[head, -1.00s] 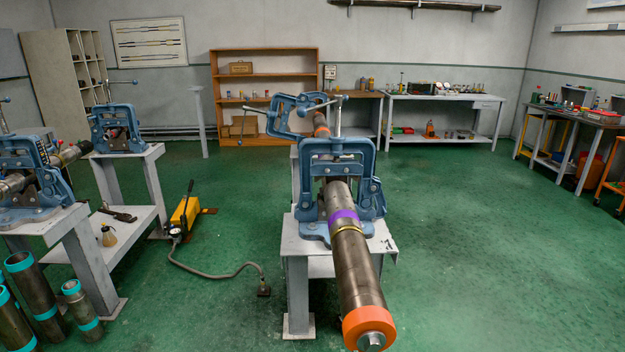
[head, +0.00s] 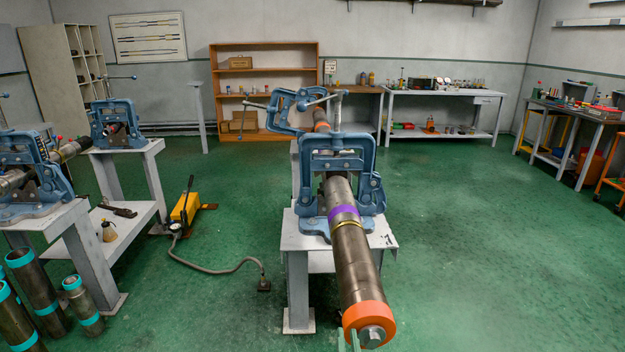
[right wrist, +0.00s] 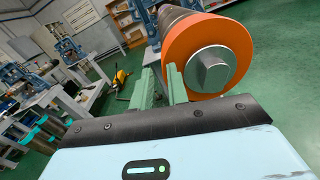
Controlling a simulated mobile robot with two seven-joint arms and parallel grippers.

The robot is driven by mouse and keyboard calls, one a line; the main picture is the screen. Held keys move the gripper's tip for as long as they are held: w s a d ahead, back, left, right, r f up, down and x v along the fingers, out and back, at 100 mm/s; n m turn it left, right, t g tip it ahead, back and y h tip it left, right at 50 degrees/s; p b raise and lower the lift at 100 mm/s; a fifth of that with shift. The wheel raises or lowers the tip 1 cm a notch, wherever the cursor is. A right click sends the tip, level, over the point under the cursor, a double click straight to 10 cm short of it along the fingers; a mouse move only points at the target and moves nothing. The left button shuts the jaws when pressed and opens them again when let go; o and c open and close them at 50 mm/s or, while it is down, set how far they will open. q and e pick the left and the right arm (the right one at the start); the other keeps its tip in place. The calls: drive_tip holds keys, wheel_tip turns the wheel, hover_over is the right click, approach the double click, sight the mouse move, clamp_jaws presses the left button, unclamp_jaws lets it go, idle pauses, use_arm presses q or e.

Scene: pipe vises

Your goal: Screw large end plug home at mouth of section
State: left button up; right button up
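The section is a long dark steel pipe (head: 358,270) with a purple band, a brass-coloured ring and an orange band (head: 367,317) at its near end. It is held in a blue pipe vise (head: 338,180). The large end plug (head: 372,336) is a grey steel piece with a raised boss, at the mouth inside the orange band. It also shows close up in the right wrist view (right wrist: 210,70). The green fingers of my right gripper (head: 348,341) are just left of the mouth. In the right wrist view the fingers (right wrist: 162,88) stand apart, with nothing visibly gripped. My left gripper is out of view.
A grey stand (head: 298,270) carries the vise. A yellow hand pump (head: 186,208) with a grey hose lies on the floor to the left. Teal-banded pipes (head: 38,290) stand at lower left. The green floor (head: 490,260) to the right is clear.

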drive_tip(key=shift+s+a+r+m, duration=0.1)
drive_tip(key=shift+s+r+m, duration=0.15)
drive_tip(key=shift+m, duration=0.25)
idle(0.8)
drive_tip(key=shift+f, duration=0.1)
drive_tip(key=shift+c, duration=0.5)
clamp_jaws()
drive_tip(key=m, duration=0.1)
drive_tip(key=d+r+m, duration=0.1)
drive_tip(key=m, duration=0.1)
drive_tip(key=d+r+m, duration=0.1)
drive_tip(key=shift+m, duration=0.4)
